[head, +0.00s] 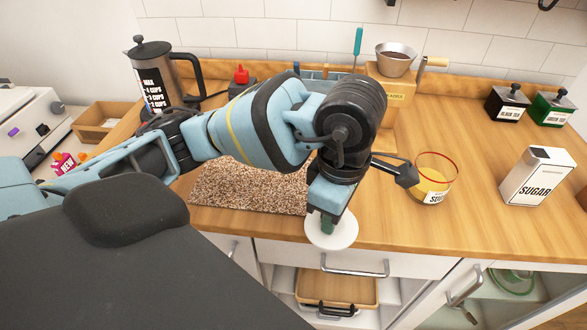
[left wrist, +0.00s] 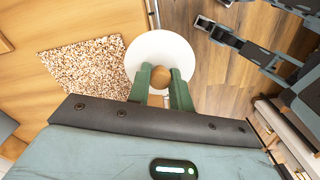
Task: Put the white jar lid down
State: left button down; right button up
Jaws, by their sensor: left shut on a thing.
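The white jar lid (head: 340,234) is a round white disc with a wooden knob (left wrist: 160,77). My left gripper (head: 327,222) points down at the counter's front edge, and the lid is under its fingertips. In the left wrist view, the green fingers (left wrist: 161,84) close on the knob from both sides, with the white lid (left wrist: 160,47) spread out beyond them. In the head view the lid overlaps the counter's front edge; I cannot tell whether it touches the counter.
A speckled mat (head: 245,188) lies left of the lid on the wooden counter (head: 400,222). A French press (head: 155,75) stands at the back left.

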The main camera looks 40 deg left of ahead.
pick_arm(q)
jog(key=w+a, duration=0.2)
jog(key=a, duration=0.2)
jog(key=w+a+f, duration=0.1)
jog(key=w+a, duration=0.2)
jog(key=a, duration=0.1)
jog(key=w+a, duration=0.3)
jog(key=a, duration=0.2)
jog(key=shift+f+p, duration=0.2)
jog(key=shift+p, duration=0.15)
jog(key=f, duration=0.3)
jog(key=shift+w+a, duration=0.2)
jog(key=shift+a, duration=0.1)
jog(key=shift+f, duration=0.3)
pick_arm(e)
jog(key=shift+w+d+r, duration=0.1)
jog(key=shift+w+r, duration=0.35)
jog(key=shift+r, duration=0.2)
pick_arm(q)
jog(key=shift+f, duration=0.15)
pick_arm(e)
jog(key=shift+s+f, duration=0.1)
pick_arm(q)
jog(key=c, duration=1.3)
grip_release()
jog(key=shift+o, duration=0.2)
